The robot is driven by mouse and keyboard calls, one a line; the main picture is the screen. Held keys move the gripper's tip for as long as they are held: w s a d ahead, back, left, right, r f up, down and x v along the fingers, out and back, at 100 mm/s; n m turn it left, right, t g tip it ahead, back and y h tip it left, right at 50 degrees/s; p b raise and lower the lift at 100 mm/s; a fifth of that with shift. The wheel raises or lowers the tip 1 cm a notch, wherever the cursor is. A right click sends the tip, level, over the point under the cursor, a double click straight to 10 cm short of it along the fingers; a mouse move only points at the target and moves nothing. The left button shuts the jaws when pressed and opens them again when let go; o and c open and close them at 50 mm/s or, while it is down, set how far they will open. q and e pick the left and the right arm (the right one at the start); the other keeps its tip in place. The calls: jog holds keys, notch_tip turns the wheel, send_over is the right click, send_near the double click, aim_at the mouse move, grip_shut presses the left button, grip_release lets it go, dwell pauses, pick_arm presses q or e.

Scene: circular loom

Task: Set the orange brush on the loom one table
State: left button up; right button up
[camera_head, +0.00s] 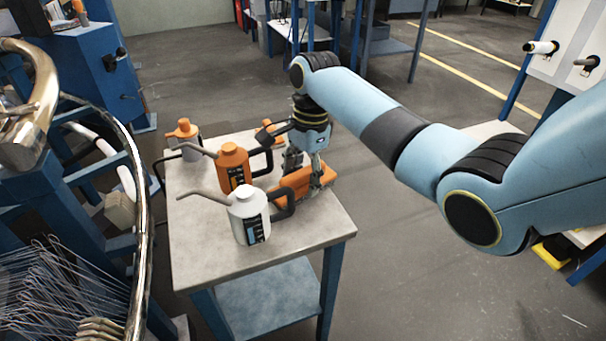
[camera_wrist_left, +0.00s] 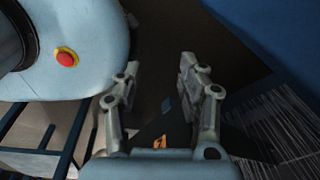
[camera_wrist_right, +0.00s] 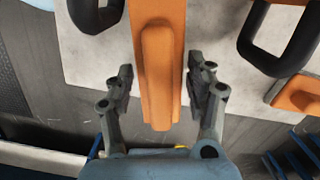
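The orange brush (camera_head: 307,185) lies on the right part of a small grey-topped table (camera_head: 300,238), beside several oil cans. In the right wrist view the brush (camera_wrist_right: 158,70) runs lengthwise between my fingers. My right gripper (camera_head: 305,168) is open and pointed down over it. My left gripper (camera_wrist_left: 160,80) is open and empty, seen only in the left wrist view. The circular loom's curved metal rail (camera_head: 145,215) is at the left.
The table's front corner is bare. Blue shelving (camera_head: 400,45) stands behind.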

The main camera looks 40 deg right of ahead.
aim_at(309, 168)
jog(key=o, duration=0.3)
jog(key=shift+r, duration=0.1)
notch_tip(309, 168, up, 12)
jog(key=d, duration=0.1)
jog(key=shift+d, duration=0.2)
dwell(0.4)
